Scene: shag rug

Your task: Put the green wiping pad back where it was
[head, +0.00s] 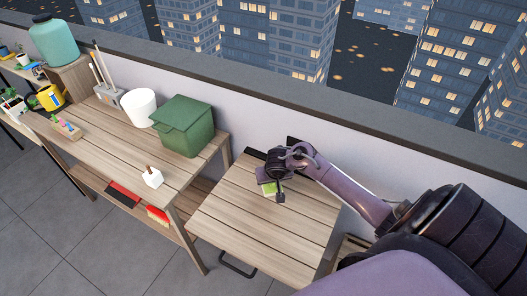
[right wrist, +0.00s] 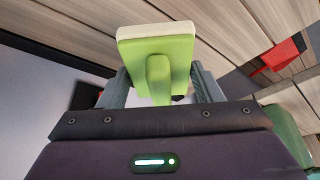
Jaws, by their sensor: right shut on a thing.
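The green wiping pad (right wrist: 178,44) is a light green block with a paler face and a raised green grip. In the right wrist view my right gripper (right wrist: 160,88) is shut on that grip, one finger on each side. In the head view the pad (head: 269,188) shows as a small green patch under my right gripper (head: 274,184), over the small slatted wooden table (head: 240,215). The gripper hides much of the pad there. I cannot tell whether the pad touches the table. My left gripper is not in view.
A long wooden table (head: 105,135) stands to the left with a green lidded bin (head: 183,127), a white pot (head: 140,107) and a small white block (head: 152,177). Red items (head: 157,214) lie on its lower shelf. A low wall (head: 245,105) runs behind. The small table's front is clear.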

